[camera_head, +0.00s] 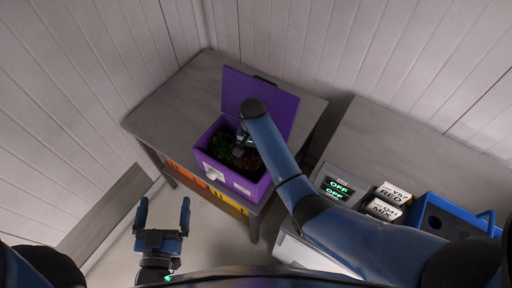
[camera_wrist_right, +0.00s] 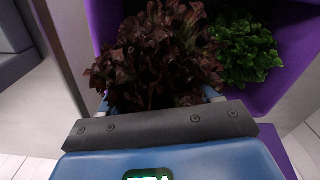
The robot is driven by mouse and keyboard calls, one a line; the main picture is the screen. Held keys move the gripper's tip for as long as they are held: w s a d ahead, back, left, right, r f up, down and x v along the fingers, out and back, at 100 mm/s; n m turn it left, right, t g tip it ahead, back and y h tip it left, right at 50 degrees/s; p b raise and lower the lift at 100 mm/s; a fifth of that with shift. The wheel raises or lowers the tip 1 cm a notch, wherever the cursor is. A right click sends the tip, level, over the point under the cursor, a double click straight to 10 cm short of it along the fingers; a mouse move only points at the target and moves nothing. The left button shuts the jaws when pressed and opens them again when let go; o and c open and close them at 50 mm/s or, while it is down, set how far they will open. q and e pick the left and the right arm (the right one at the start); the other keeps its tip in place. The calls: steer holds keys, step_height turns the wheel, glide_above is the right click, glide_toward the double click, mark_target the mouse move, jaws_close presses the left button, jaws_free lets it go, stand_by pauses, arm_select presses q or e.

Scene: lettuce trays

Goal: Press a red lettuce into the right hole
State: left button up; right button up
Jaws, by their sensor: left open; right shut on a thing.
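A dark red lettuce (camera_wrist_right: 155,55) fills the middle of the right wrist view. My right gripper (camera_wrist_right: 158,98) is shut on it, its fingertips at either side of the leaves. In the head view this gripper (camera_head: 241,146) is down in the purple box (camera_head: 262,190), mostly hidden by my arm. A blue tray (camera_head: 419,208) with dark round holes stands at the far right of the head view, partly behind my right arm. My left gripper (camera_head: 163,205) is open and empty over the floor at lower left.
Green lettuce (camera_wrist_right: 245,48) lies beside the red one in the box. The box's purple lid (camera_head: 236,92) stands open behind. An OFF display (camera_head: 338,189) and white labelled blocks (camera_head: 384,209) sit between box and tray. A gap separates the two tables.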

steer(key=shift+d+f, duration=0.1)
steer(key=shift+f, duration=0.45)
steer(key=shift+f+b, duration=0.7)
steer(key=shift+f, duration=0.15)
step_height(320, 180, down, 3)
steer(key=b, duration=0.2)
steer(key=shift+r+b, duration=0.15)
steer(key=shift+b, duration=0.2)
steer(key=shift+f+b, duration=0.55)
steer(key=shift+f, duration=0.45)
steer(key=shift+r+p, duration=1)
steer(key=shift+p, duration=0.05)
steer(key=shift+r, duration=0.1)
